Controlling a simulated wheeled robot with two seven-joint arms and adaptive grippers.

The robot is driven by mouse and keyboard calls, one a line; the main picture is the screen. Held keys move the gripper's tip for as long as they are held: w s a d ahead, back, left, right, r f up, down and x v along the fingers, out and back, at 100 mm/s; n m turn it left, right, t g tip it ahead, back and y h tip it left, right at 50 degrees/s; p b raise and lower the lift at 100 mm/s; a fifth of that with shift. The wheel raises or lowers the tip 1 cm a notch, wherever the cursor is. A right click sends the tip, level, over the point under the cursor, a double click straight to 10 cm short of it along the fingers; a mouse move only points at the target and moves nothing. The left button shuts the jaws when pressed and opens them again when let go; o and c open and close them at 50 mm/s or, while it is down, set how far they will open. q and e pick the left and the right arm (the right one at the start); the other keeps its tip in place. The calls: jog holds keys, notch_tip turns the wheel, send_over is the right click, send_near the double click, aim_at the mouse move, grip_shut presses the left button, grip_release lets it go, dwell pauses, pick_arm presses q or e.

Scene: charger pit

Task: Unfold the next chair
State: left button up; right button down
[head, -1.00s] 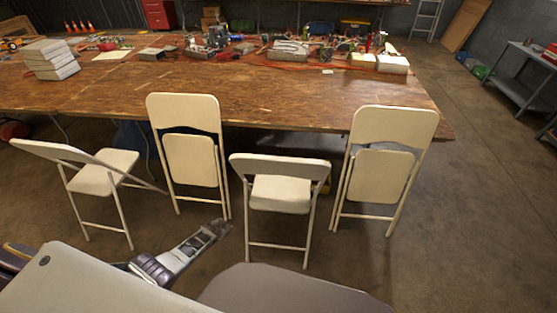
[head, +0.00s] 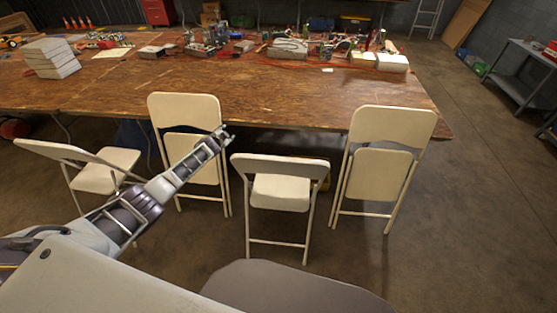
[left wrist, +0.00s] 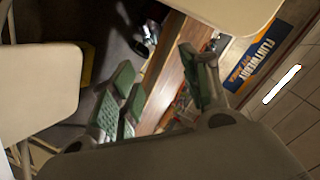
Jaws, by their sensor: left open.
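Cream folding chairs stand in a row along the table. The far-left chair (head: 97,178) and the third chair (head: 280,190) have their seats down. The second chair (head: 186,108) and the far-right chair (head: 392,123) are folded, their seats upright below the backrests. My left gripper (head: 225,134) is raised in front of the second chair, near the lower right of its backrest, and hides part of its seat. In the left wrist view, my left gripper (left wrist: 157,64) has its green-padded fingers apart with nothing between them. Cream panels lie on both sides there. My right gripper is not in view.
The wooden table (head: 290,95) holds tools and parts at its back and a stack of white boxes (head: 50,58) at the left. A grey metal bench (head: 525,75) stands at the right. The floor right of the chairs is clear.

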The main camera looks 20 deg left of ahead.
pick_arm(q)
jog(key=w+d+r+m+t+h+p, duration=0.1)
jog(key=w+d+r+m+t, duration=0.2)
jog(key=r, duration=1)
jog(key=w+r+m+t+h+p, duration=0.1)
jog(key=w+r+m, duration=0.4)
jog(key=r, duration=0.9)
jog(key=d+r+m+t+h, duration=0.1)
jog(key=d+r+m+h, duration=0.4)
jog(key=d+r+m, duration=0.6)
jog(key=s+d+f+m+g+h+p, duration=0.1)
jog(key=s+d+f+m+g+h, duration=0.3)
jog(key=s+d+f+m+g, duration=0.95)
jog(key=s+f+m+t+y, duration=0.1)
jog(key=s+f+m+y, duration=0.4)
jog(key=s+f+m, duration=0.4)
jog(key=s+m, duration=0.2)
jog(key=m, duration=0.1)
jog(key=shift+s+m, duration=0.35)
jog(key=shift+s, duration=0.05)
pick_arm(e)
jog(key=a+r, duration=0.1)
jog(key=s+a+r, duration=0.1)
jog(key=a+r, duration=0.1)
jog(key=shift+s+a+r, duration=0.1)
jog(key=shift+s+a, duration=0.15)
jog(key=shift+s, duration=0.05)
